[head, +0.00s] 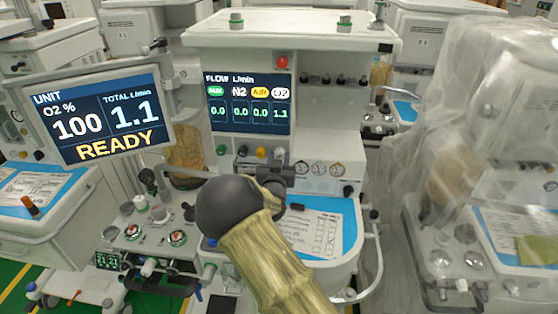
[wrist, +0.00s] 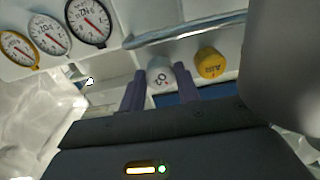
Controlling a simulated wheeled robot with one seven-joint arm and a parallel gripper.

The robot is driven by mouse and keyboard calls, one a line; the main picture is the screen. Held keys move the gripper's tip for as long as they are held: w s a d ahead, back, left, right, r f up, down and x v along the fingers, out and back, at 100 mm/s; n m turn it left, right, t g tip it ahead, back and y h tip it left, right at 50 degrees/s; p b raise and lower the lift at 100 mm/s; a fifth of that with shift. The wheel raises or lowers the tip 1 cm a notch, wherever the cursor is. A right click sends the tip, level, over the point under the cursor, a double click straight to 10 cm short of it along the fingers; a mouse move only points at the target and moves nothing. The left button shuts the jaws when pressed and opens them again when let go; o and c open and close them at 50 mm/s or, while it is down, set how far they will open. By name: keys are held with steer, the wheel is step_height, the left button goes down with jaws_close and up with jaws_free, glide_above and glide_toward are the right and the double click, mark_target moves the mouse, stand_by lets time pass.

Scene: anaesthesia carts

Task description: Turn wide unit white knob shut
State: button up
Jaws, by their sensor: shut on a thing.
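The white knob (wrist: 158,72), marked O2, sits on the front of the wide unit (head: 319,115). In the wrist view my gripper (wrist: 161,86) has one dark finger on each side of this knob and is shut on it. In the head view my gripper (head: 273,176) is at the knob row below the flow screen, with my arm partly covering that area. The flow screen (head: 248,102) reads 0.0 in three columns and 1.1 under O2.
A yellow knob (wrist: 210,63) sits beside the white one. Round gauges (wrist: 88,22) and a metal rail (wrist: 185,29) are close by in the wrist view. A side monitor (head: 106,116) reads O2 100, total 1.1, READY. A plastic-covered cart (head: 485,130) stands at right.

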steer(key=shift+f+m+b, duration=0.15)
steer(key=shift+m+b, duration=0.15)
steer(key=shift+b, duration=0.2)
steer(key=m+b, duration=0.1)
steer(key=b, duration=0.2)
steer(key=shift+f+m, duration=0.15)
steer(key=shift+m, duration=0.25)
steer(key=m+b, duration=0.5)
steer(key=b, duration=0.3)
steer(key=shift+r+m+b, duration=0.2)
steer(key=shift+m+b, duration=0.45)
steer(key=shift+m, duration=0.05)
steer(key=shift+a+r, duration=0.1)
steer(key=o, duration=1)
steer(key=shift+c, duration=0.2)
steer(key=shift+s, duration=0.1)
